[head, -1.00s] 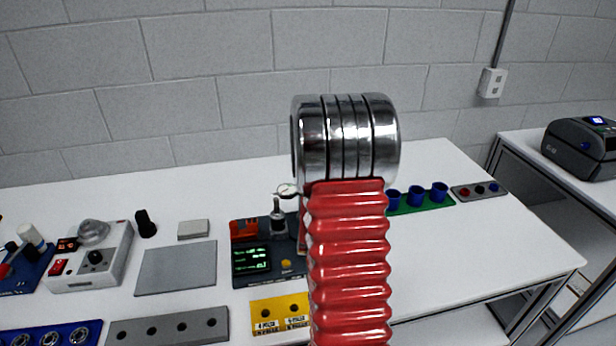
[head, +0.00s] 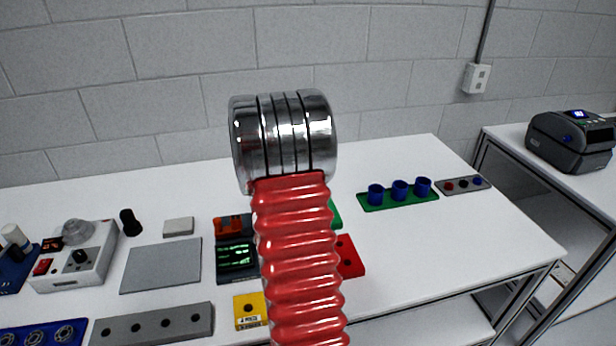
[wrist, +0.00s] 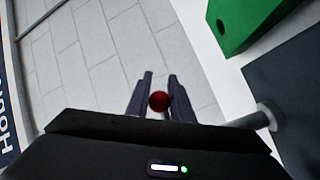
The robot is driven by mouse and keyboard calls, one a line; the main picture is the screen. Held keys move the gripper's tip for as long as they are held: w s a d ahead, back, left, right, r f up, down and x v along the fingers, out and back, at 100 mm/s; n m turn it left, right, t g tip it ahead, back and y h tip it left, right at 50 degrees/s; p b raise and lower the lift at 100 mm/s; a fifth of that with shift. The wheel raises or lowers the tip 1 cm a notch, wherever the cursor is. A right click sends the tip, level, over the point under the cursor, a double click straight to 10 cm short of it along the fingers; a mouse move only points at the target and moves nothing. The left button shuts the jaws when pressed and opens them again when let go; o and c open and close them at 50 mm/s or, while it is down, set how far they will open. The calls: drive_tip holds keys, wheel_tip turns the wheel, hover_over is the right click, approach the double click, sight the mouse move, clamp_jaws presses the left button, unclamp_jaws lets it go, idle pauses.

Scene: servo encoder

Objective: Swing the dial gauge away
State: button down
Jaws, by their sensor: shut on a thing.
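In the wrist view my gripper (wrist: 158,92) is shut on a small dark red ball-shaped knob (wrist: 158,102), which sits between the two dark fingers. I cannot tell from here how the knob joins the dial gauge. In the head view my own arm hides the gripper, the knob and the dial gauge. Part of the dark test station (head: 235,256) with a green-lit screen shows just left of my arm. The wrist view shows a dark block (wrist: 290,90) at the right, with a grey cylinder (wrist: 266,116) at its edge.
A green block (wrist: 240,22) is near the gripper. A green rack with blue cups (head: 398,194) and a red block (head: 349,257) lie right of my arm. A grey mat (head: 161,265) and a yellow block (head: 250,311) lie left.

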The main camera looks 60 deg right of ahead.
drive_tip(key=shift+w+a+r, duration=0.15)
drive_tip(key=shift+w, duration=0.15)
drive_tip(key=c, duration=1.7)
unclamp_jaws()
drive_tip(key=shift+c, duration=0.2)
drive_tip(key=shift+o, duration=0.9)
drive_tip(key=shift+s, duration=0.15)
